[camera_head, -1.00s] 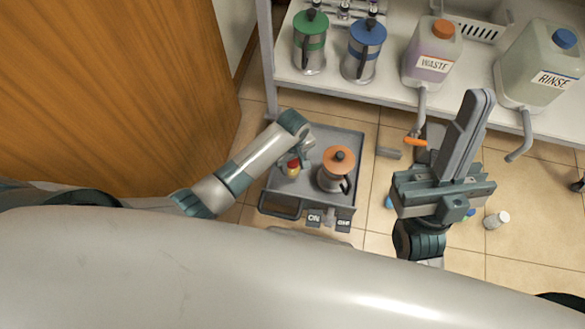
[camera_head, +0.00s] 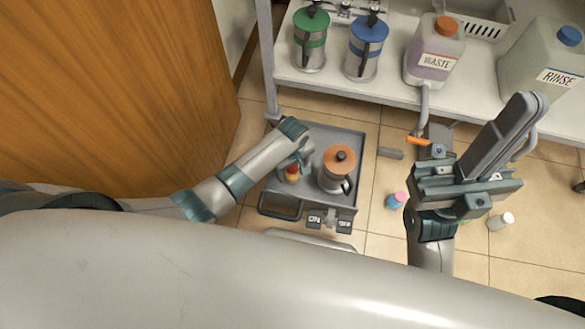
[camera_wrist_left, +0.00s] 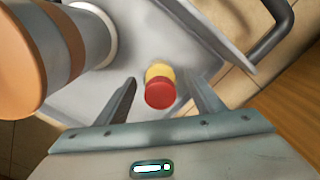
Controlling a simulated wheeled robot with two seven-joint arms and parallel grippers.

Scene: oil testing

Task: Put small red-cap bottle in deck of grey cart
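The small red-cap bottle (camera_head: 292,173), with a yellow body, stands on the deck of the grey cart (camera_head: 325,135). In the left wrist view the bottle (camera_wrist_left: 159,88) shows between my left fingers, with a visible gap on each side. My left gripper (camera_head: 302,163) is over the deck beside the bottle, open and pointing down. Its fingers also show in the left wrist view (camera_wrist_left: 164,95). My right gripper (camera_head: 524,103) is right of the cart, its long fingers together with nothing seen between them.
An orange-lidded steel pot (camera_head: 338,168) stands on the deck close to the bottle. A pink-cap bottle (camera_head: 396,201) and a white bottle (camera_head: 501,221) are on the floor. The shelf (camera_head: 390,91) behind holds pots, a waste jug (camera_head: 434,60) and a rinse jug (camera_head: 545,75).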

